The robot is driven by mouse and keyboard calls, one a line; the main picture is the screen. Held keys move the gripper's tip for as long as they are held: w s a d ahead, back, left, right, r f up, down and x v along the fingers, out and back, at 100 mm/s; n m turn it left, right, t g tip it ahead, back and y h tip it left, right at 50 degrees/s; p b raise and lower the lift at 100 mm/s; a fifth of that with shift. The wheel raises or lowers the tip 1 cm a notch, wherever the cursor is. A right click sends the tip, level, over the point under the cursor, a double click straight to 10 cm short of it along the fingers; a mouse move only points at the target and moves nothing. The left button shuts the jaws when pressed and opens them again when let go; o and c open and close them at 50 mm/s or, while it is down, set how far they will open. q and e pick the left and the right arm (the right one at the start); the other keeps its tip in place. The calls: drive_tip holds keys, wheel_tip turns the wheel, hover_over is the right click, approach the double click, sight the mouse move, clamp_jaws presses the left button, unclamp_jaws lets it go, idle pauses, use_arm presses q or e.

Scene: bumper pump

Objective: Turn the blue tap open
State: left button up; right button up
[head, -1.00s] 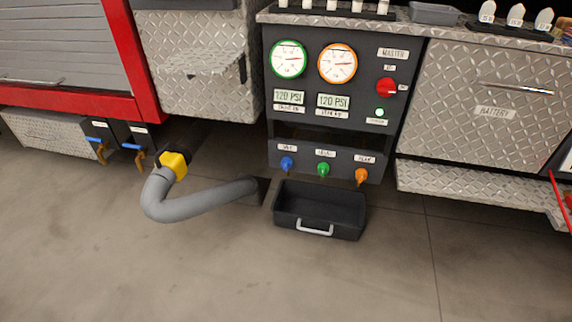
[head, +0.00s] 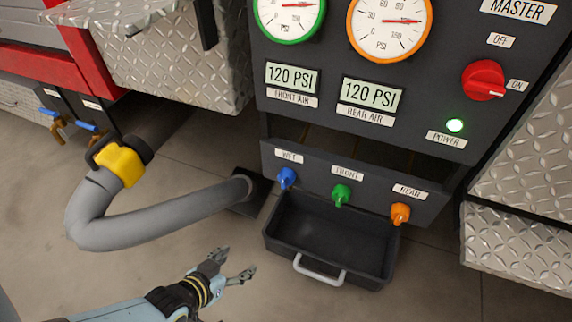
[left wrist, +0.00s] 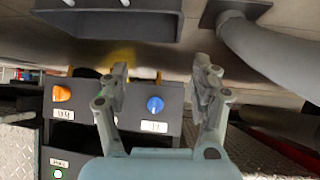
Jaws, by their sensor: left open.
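The blue tap (head: 287,178) sits under the WET label at the left end of the lower panel (head: 315,178). My left gripper (head: 240,267) is low in the head view, in front of and below the blue tap, to the left of the black tray. Its fingers are open and empty. In the left wrist view the blue tap (left wrist: 155,104) shows between the two open fingers (left wrist: 162,75), apart from them and farther off. My right gripper is not in view.
The green tap (head: 341,194) and orange tap (head: 400,213) are to the right. The black tray (head: 330,245) with a grey handle stands below the taps. A grey hose (head: 160,220) with a yellow coupling (head: 122,163) lies at left. The floor in front is clear.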

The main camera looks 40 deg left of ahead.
use_arm(q)
drive_tip(key=w+n+t+b, duration=0.1)
drive_tip(key=w+t+b, duration=0.3)
drive_tip(key=w+b, duration=0.25)
drive_tip(key=n+t+y+b, duration=0.2)
drive_tip(key=t+y+b, duration=0.1)
drive_tip(key=t+b, duration=0.15)
approach(282, 185)
drive_tip(key=shift+g, duration=0.35)
drive_tip(key=w+b, duration=0.1)
drive_tip(key=w, duration=0.1)
drive_tip(key=w+a, duration=0.1)
drive_tip(key=w, duration=0.2)
drive_tip(key=w+b, duration=0.1)
drive_tip(key=w, duration=0.1)
drive_tip(key=shift+w+a+r+b, duration=0.15)
drive_tip(key=shift+w+a+b, duration=0.05)
drive_tip(key=shift+w+b, duration=0.1)
drive_tip(key=w, duration=0.2)
drive_tip(key=shift+w+a+r+b, duration=0.2)
drive_tip(key=shift+w+a+b, duration=0.05)
drive_tip(key=shift+w+b, duration=0.1)
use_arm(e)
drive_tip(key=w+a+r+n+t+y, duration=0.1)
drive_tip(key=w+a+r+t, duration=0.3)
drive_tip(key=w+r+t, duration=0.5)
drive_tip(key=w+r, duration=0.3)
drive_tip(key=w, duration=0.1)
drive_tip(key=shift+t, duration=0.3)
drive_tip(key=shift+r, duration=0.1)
